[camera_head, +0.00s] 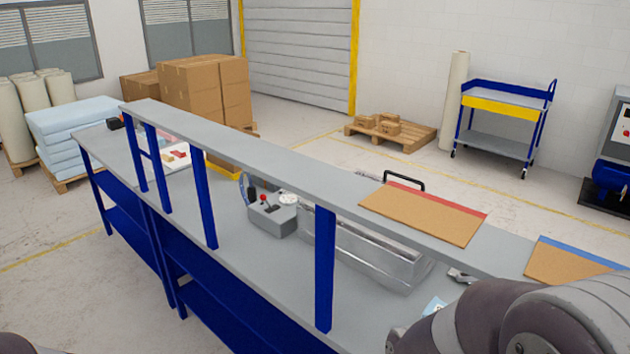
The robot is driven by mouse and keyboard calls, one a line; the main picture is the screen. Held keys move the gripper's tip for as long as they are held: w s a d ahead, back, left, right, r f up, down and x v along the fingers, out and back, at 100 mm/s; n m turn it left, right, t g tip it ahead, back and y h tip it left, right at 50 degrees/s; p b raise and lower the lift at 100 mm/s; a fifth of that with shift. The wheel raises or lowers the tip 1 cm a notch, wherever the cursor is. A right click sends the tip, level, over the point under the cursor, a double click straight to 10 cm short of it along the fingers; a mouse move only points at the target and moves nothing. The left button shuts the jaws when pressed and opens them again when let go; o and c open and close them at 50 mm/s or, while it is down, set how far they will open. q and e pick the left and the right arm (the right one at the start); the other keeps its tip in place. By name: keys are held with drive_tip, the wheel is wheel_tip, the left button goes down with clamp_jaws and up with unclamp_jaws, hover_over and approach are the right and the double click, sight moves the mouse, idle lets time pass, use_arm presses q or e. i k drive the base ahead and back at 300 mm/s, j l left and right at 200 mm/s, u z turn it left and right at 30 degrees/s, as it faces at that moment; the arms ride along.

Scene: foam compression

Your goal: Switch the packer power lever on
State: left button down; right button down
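A small grey control box (270,219) stands on the workbench, under the raised shelf and left of the middle. A short lever with a red knob (263,199) sticks up from it. A round white dial (288,199) sits beside the lever. I cannot tell from here whether this is the packer's lever or which position it is in. A grey machine panel with a red control (626,128) is cut off at the right edge. My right arm fills the bottom right corner, but its gripper does not show. My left gripper is not in view.
A grey shelf (245,163) on blue posts runs along the workbench (235,262). A long metal trough (360,250) lies behind a post. Brown boards (424,212) lie on the shelf. Boxes (205,88), a pallet (400,137) and a blue cart (508,105) stand behind; open floor lies between.

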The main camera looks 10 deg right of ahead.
sight(262, 198)
drive_tip(key=i+j+z, duration=0.5)
drive_tip(key=j+z, duration=0.25)
drive_tip(key=i+j+z, duration=0.25)
drive_tip(key=j, duration=0.2)
drive_tip(key=j+z, duration=0.5)
drive_tip(key=j, duration=0.2)
